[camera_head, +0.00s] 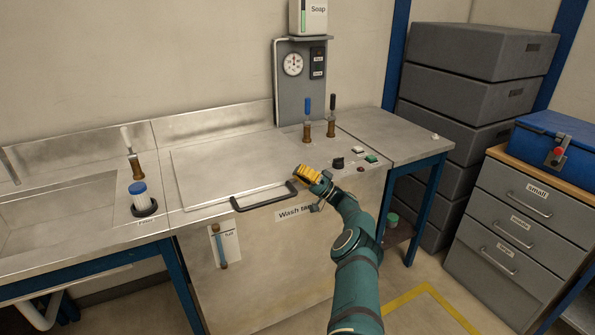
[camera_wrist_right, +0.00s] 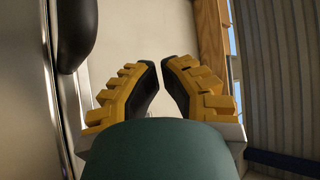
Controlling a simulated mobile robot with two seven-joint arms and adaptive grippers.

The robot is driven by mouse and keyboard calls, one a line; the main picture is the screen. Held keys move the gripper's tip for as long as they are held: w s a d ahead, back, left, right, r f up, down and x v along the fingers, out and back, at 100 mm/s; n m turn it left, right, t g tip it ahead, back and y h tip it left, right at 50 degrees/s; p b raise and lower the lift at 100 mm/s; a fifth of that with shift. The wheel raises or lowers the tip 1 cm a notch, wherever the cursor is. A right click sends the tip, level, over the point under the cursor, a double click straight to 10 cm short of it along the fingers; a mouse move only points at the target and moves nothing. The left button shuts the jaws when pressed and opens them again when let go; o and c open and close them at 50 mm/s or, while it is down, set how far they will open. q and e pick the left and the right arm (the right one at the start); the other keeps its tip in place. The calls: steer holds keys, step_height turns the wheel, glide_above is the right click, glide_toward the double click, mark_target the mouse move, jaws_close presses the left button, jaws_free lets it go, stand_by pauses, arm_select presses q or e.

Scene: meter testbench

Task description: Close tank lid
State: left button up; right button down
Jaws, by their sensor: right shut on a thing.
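The wash tank's metal lid (camera_head: 225,165) lies flat or nearly flat in the bench top in the head view; I cannot tell whether it is fully seated. Its black bar handle (camera_head: 262,202) runs along the front edge. My right gripper (camera_head: 304,173) is at the right end of this handle, low over the bench. In the right wrist view its two yellow fingers (camera_wrist_right: 161,75) are drawn close together, and what they grip is not visible. A dark rounded bar, likely the handle (camera_wrist_right: 76,35), shows left of the fingers. My left gripper is not in view.
Right of the lid are a black knob (camera_head: 338,163) and small buttons. Grey drawers (camera_head: 515,220) stand right.

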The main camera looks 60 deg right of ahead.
steer(key=s+d, duration=0.4)
steer(key=s, duration=0.7)
steer(key=shift+s, duration=0.25)
steer(key=shift+a+f, duration=0.1)
